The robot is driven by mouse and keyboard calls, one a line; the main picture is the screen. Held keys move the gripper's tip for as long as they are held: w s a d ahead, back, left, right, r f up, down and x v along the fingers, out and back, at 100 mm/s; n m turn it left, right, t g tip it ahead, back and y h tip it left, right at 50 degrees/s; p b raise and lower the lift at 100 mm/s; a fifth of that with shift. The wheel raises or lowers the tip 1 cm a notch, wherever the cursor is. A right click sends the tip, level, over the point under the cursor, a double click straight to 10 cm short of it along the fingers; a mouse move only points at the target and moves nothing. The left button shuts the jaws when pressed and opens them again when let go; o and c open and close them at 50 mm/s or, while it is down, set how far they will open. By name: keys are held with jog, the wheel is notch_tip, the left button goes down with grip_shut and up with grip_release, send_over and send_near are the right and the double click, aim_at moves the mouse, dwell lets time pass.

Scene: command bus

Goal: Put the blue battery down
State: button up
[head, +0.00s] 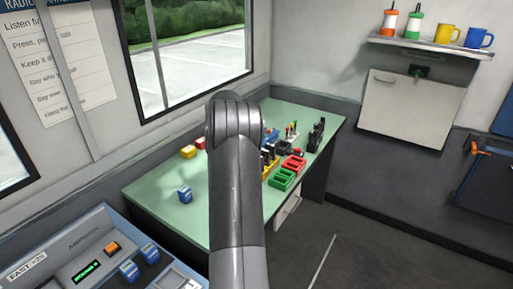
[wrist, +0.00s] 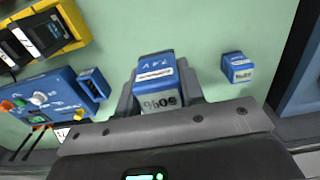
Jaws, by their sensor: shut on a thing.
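A blue battery (wrist: 155,68) with white labels sits between the two fingers of my gripper (wrist: 158,88) in the wrist view. My gripper is shut on it, above the green table top (wrist: 205,35). I cannot tell whether its underside touches the table. In the head view my arm hides my gripper and this battery. A second, similar blue battery (wrist: 237,67) stands on the table to the right of my gripper, apart from it. A blue battery (head: 184,194) also stands on the table left of my arm in the head view.
A blue device (wrist: 55,98) with knobs and a yellow tray (wrist: 72,18) with black items lie left of my gripper. Red (head: 294,163) and green (head: 282,180) trays stand right of my arm. A charging console (head: 90,250) holds two blue batteries. Bare table surrounds the second battery.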

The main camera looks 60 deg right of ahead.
jog(key=s+d, duration=0.1)
jog(key=d, duration=0.1)
send_over(205, 182)
notch_tip(205, 182, down, 7)
jog(key=shift+s+a, duration=0.1)
jog(key=shift+s, duration=0.05)
jog(key=shift+f, duration=2.05)
jog(key=shift+f, duration=0.15)
jog(key=o, duration=1.1)
